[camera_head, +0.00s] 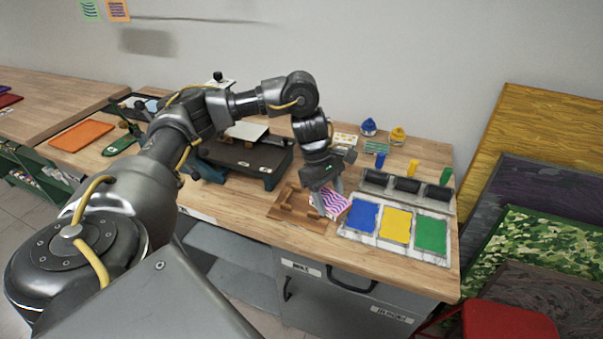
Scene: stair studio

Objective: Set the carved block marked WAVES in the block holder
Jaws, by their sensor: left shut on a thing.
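The block with a pink and purple wave pattern (334,202) is at the right side of the wooden block holder (289,214). My left gripper (324,206) points down and is shut on this block. The gripper partly hides the block, and I cannot tell whether the block touches the holder or hangs just above it. The block holder is a brown wooden frame lying near the table's front edge. My right gripper is not in view.
A tray with blue, yellow and green ink slabs (447,256) lies right of the block. Dark rollers (407,185) sit behind it. A dark press (243,161) stands left of the holder. Coloured pots (398,135) stand at the back. A red stool (508,324) is at the lower right.

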